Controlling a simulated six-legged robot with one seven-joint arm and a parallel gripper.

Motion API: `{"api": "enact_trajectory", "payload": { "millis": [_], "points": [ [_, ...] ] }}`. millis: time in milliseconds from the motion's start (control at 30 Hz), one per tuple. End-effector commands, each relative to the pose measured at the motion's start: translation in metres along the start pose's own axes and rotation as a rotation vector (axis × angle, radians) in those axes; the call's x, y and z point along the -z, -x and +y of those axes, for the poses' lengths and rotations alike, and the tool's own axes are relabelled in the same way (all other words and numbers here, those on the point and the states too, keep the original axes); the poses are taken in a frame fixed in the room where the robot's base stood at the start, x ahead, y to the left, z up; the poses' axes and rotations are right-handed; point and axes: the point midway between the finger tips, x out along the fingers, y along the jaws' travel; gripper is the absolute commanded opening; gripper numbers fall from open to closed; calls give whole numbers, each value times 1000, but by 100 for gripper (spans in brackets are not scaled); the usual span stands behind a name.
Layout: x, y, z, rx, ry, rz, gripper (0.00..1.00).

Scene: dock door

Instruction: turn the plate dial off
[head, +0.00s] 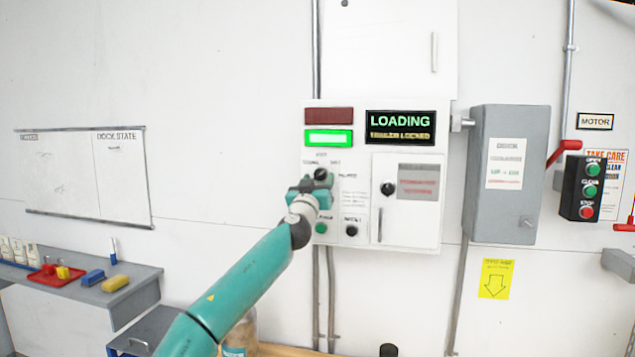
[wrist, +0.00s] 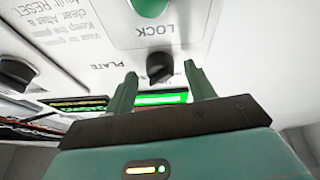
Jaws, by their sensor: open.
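The plate dial (head: 320,174) is a small black knob at the upper left of the white control panel (head: 413,236), below a lit green lamp. In the wrist view the dial (wrist: 160,67) shows between the fingertips, near the word PLATE, which appears upside down. My gripper (head: 309,188) is at the panel, just below and left of the dial in the head view. In the wrist view my gripper (wrist: 160,71) is open, a finger on each side of the dial with gaps visible. I cannot tell which way the dial points.
A green button (wrist: 149,6) labelled LOCK is close by in the wrist view. The panel also has a small black dial (head: 351,230), a door with a black knob (head: 387,188), and a LOADING display (head: 400,122). A grey box (head: 508,220) stands to the right.

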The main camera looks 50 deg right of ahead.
Motion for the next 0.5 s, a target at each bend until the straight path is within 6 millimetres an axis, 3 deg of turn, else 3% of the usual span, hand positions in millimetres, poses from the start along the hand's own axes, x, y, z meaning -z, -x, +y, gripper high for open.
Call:
{"api": "enact_trajectory", "payload": {
  "millis": [267, 500],
  "points": [
    [0, -2, 0, 1, -1, 0, 54],
    [0, -2, 0, 1, 0, 1, 11]
  ]
}}
